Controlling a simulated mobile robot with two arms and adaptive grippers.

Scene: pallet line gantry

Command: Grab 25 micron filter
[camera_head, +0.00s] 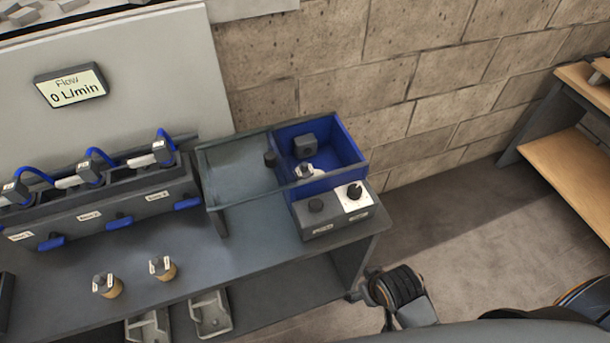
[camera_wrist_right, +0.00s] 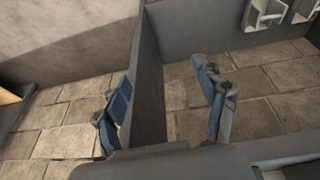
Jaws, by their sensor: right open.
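Two small filters with tan bodies and grey tops stand upright on the grey bench, the left one (camera_head: 108,287) and the right one (camera_head: 163,269). Each carries a small white tag too small to read, so I cannot tell which is 25 micron. My right gripper (camera_wrist_right: 163,97) is open and empty in the right wrist view. A dark grey panel (camera_wrist_right: 148,75) shows between and beyond its fingers, and stone floor lies on both sides. Neither filter shows in that view. My left gripper is in neither view.
A dark manifold (camera_head: 100,209) with blue handles and hoses runs along the back. Grey trays (camera_head: 211,315) sit below the bench front. A display reads 0 L/min.

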